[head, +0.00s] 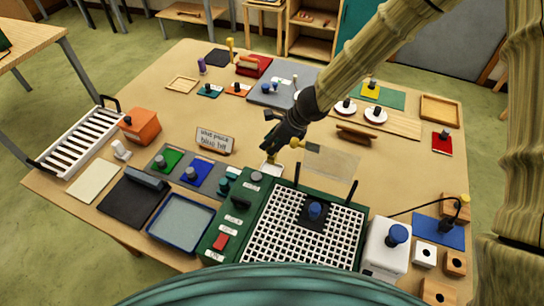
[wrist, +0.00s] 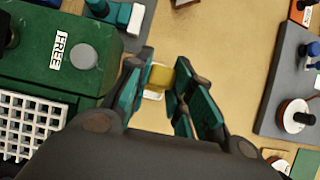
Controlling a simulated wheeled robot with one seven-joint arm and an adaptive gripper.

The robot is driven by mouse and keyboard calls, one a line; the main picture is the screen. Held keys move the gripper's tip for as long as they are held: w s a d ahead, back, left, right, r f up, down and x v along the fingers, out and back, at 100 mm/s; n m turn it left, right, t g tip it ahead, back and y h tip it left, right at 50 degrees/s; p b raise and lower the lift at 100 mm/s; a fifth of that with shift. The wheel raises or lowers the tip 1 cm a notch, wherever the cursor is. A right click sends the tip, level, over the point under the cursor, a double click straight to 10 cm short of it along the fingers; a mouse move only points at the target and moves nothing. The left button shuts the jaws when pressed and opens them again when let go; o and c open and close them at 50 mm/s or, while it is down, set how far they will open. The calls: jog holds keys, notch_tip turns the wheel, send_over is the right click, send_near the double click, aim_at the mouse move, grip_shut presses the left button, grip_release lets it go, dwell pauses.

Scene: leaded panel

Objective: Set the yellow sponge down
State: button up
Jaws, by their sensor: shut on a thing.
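The yellow sponge (wrist: 160,76) is a small block between the fingertips of my gripper (wrist: 161,80) in the wrist view. My gripper is shut on it. In the head view my gripper (head: 273,149) points down near the middle of the table, and the sponge (head: 272,158) shows small at its tips. A small white dish (head: 270,171) lies right below the sponge. Its edge (wrist: 153,95) also shows beside the sponge in the wrist view. I cannot tell whether the sponge touches the dish.
The green box with a white grid (head: 305,225) stands close in front of the gripper. A small sign (head: 215,140) and a blue pad (head: 196,174) lie to the left. Bare table lies behind the dish.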

jog(key=shift+w+f+b, duration=0.15)
jog(key=shift+f+b, duration=0.55)
jog(key=shift+f, duration=0.45)
jog(key=shift+f+b, duration=0.3)
jog(key=shift+b, duration=0.05)
notch_tip(320, 180, down, 3)
jog(key=b, duration=0.3)
jog(key=shift+f, duration=0.2)
jog(key=o, duration=0.9)
jog(key=shift+o, duration=0.2)
jog(key=shift+r, duration=0.15)
